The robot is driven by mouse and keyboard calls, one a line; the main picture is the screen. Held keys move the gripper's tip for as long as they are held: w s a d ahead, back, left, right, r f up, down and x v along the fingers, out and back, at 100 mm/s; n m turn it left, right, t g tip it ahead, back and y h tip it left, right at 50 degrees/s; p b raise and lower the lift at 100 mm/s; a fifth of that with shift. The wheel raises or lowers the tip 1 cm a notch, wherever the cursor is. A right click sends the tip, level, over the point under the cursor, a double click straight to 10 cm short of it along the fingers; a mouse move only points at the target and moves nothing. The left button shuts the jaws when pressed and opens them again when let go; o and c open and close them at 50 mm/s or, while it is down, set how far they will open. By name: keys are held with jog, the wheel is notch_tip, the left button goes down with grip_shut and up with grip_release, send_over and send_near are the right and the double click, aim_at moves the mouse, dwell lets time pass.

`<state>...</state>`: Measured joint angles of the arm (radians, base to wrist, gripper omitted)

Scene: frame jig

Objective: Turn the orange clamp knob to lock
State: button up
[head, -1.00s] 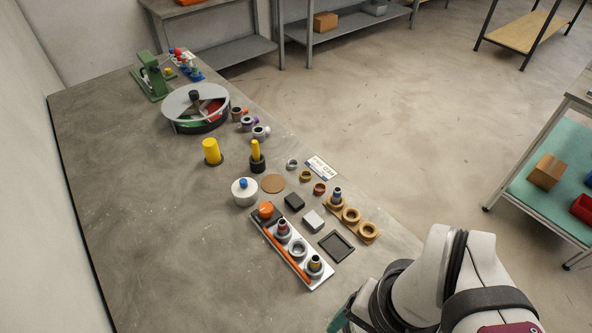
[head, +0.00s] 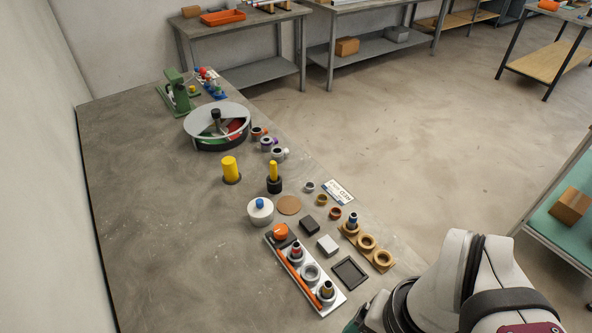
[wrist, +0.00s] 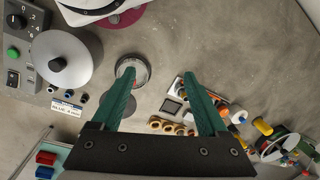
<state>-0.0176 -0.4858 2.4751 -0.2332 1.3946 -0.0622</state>
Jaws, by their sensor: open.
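The orange clamp knob (head: 281,231) sits on a dark block at the far end of a pale fixture plate (head: 328,307). An orange bar (head: 299,281) runs along the plate's left side, beside several round seats and posts. In the head view only a bit of green shows beside my arm at the bottom edge.
A white lidded pot (head: 260,212) stands just behind the knob. A black block (head: 308,226), a white block (head: 327,246), a dark tray (head: 350,272) and a wooden ring holder (head: 382,262) lie to the right. The table left of the fixture is clear.

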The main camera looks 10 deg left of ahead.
jog(key=w+a+r+n, duration=0.2)
jog(key=w+n, duration=0.2)
jog(key=w, duration=0.3)
jog(key=w+a+r+n, duration=0.2)
jog(key=w+n, duration=0.1)
jog(key=w, duration=0.4)
jog(key=n+h, duration=0.2)
jog(key=n, duration=1)
send_over(280, 229)
notch_tip(280, 229, down, 8)
notch_tip(280, 229, down, 14)
jog(key=shift+f, duration=0.6)
grip_shut()
